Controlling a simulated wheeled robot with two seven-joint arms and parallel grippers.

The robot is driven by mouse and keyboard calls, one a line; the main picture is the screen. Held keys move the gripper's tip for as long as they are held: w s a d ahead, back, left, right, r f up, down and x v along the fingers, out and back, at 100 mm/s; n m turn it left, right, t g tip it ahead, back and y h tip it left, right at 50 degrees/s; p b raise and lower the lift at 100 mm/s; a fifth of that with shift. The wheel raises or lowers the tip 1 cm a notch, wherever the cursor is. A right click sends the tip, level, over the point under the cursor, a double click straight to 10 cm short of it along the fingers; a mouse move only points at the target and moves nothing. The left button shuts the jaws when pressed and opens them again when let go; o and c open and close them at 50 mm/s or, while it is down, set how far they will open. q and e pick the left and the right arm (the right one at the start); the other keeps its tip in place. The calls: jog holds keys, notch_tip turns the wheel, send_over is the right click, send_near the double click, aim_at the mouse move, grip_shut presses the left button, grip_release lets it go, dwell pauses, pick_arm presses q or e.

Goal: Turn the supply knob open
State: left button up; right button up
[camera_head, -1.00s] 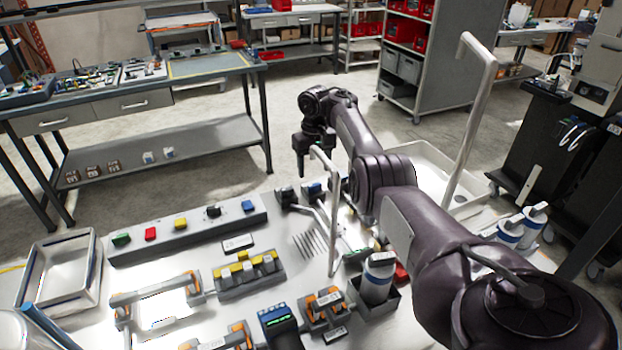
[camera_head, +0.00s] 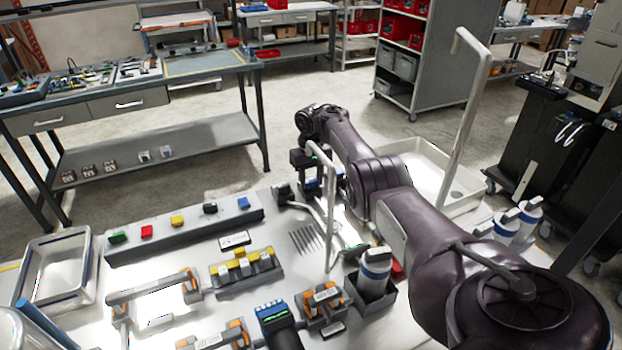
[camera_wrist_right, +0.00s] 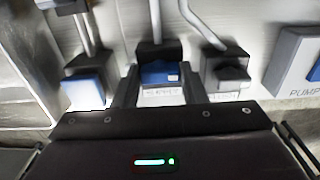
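In the right wrist view, a blue knob (camera_wrist_right: 160,73) sits in the middle, on a black fitting above a white label too blurred to read for certain. The two dark fingers of my right gripper (camera_wrist_right: 161,88) stand apart, one on each side of this knob; I cannot tell whether they press on it. In the head view, my right arm reaches to the back of the bench, and the right gripper (camera_head: 308,172) is low over the row of taps. The knob there is mostly hidden by the gripper and a pipe. My left gripper is out of view.
A black knob (camera_wrist_right: 232,72) is close to the right finger, and another blue knob (camera_wrist_right: 83,92) is to the left. In the head view, a tall pale pipe (camera_head: 330,210) stands before the gripper; a white tray (camera_head: 425,170) lies right.

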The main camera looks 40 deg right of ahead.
jog(key=shift+c, duration=0.8)
jog(key=shift+n, duration=0.4)
jog(key=n, duration=0.2)
jog(key=shift+n, duration=0.4)
jog(key=n, duration=0.4)
jog(key=n+b, duration=0.1)
jog(key=n, duration=0.5)
jog(key=shift+n+b, duration=0.8)
jog(key=shift+n, duration=1.4)
jog(key=shift+r, duration=0.1)
